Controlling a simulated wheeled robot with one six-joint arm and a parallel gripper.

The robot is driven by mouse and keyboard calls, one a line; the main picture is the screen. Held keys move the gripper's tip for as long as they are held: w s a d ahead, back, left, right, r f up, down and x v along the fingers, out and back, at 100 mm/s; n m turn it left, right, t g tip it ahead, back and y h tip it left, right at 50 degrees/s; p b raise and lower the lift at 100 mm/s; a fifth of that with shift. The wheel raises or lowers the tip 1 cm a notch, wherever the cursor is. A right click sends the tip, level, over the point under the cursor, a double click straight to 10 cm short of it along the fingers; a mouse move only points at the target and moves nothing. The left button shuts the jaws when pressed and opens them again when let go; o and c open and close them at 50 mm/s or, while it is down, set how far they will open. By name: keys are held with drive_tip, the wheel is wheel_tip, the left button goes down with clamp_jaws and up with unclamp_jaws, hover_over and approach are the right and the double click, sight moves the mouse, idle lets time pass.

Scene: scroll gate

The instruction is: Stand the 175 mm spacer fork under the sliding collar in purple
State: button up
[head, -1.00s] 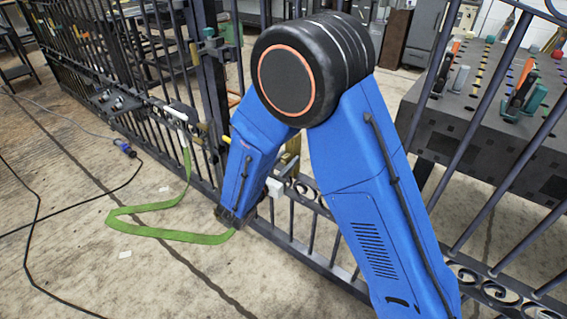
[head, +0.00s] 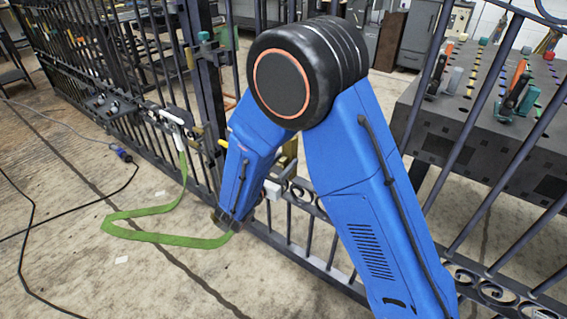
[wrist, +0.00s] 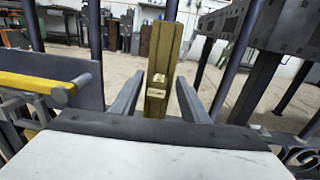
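In the wrist view my gripper (wrist: 160,75) has its two grey fingers spread apart. A brass-coloured upright bar (wrist: 158,60) with pale notches stands between or just beyond them; I see a gap beside the left finger and cannot tell its depth. A brass-coloured part also shows behind my blue arm in the head view (head: 290,150). I cannot tell whether it is the spacer fork. No clearly purple collar shows in either view. In the head view my blue arm reaches down to the gate and hides part of it.
A dark barred gate (head: 110,90) runs across the scene, with a green strap (head: 160,239) hanging onto the floor. A yellow bar (wrist: 35,86) lies left of my gripper. A dark perforated bench (head: 470,130) stands behind the bars. Cables lie on the left floor.

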drive_tip(key=shift+o, duration=0.9)
drive_tip(key=v, duration=1.7)
drive_tip(key=shift+s, duration=0.2)
drive_tip(key=shift+s+a, duration=0.1)
drive_tip(key=shift+a, duration=0.1)
